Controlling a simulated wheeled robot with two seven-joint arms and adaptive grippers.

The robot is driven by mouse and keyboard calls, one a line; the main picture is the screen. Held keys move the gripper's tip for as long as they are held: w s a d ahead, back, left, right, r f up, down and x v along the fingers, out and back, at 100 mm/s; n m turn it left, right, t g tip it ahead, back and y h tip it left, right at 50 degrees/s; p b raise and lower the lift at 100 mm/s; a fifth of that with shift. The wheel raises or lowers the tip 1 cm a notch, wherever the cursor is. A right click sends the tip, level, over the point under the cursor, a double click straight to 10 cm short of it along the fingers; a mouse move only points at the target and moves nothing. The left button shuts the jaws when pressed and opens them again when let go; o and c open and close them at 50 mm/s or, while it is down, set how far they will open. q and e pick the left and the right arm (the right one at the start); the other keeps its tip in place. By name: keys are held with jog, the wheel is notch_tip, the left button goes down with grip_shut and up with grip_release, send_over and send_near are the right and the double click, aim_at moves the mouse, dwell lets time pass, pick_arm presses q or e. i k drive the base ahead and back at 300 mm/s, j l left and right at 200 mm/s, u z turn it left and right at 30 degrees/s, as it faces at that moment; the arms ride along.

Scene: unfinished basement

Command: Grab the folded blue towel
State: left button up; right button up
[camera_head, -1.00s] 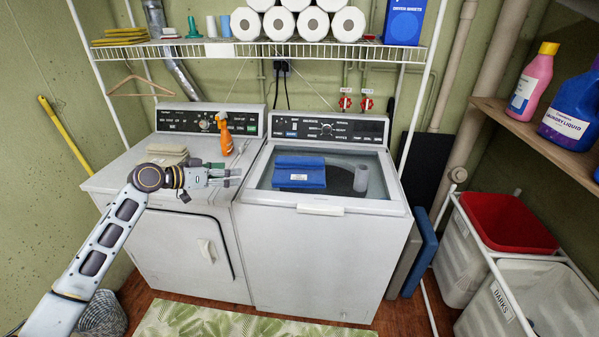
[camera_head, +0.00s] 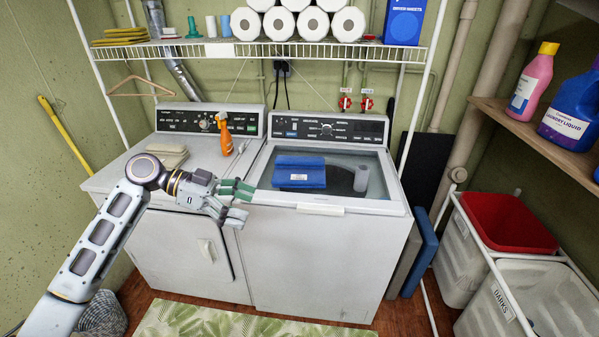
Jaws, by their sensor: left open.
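My left gripper (camera_head: 241,203) is open and empty. It is to the left of the towel and nearer to me, in front of the gap between the two machines, apart from the towel. My right gripper is not in view.
An orange spray bottle (camera_head: 225,136) and folded beige cloths (camera_head: 168,155) are on the left machine (camera_head: 125,168). A wire shelf (camera_head: 270,50) hangs above. Hampers (camera_head: 462,250) stand at the right.

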aim_at(290, 171)
jog(key=i, duration=1.5)
